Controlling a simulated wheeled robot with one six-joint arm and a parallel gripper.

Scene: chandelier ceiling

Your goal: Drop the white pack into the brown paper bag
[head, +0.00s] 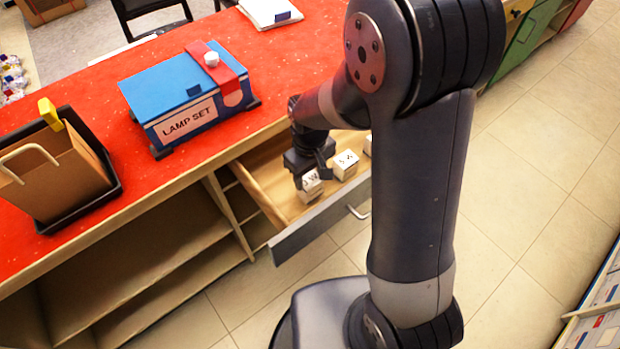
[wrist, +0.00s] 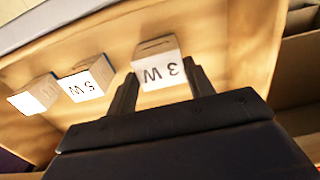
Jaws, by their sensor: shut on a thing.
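My gripper (head: 312,170) is inside the open drawer, shut on a white pack (head: 311,186) near the drawer's left end. In the wrist view the pack marked "3 W" (wrist: 160,76) sits between the two fingers of my gripper (wrist: 158,84). I cannot tell whether it still touches the drawer floor. The brown paper bag (head: 62,180) stands upright at the left on the red counter, in a black tray (head: 105,190). Its handle rises on the left, and a yellow piece (head: 49,113) shows at its top edge.
A second white pack, marked "5 W" (wrist: 82,85), and a third pack (wrist: 35,96) lie in the same drawer (head: 322,222). A blue "LAMP SET" box (head: 185,95) with a red strap stands on the red counter (head: 290,65), between the bag and my arm.

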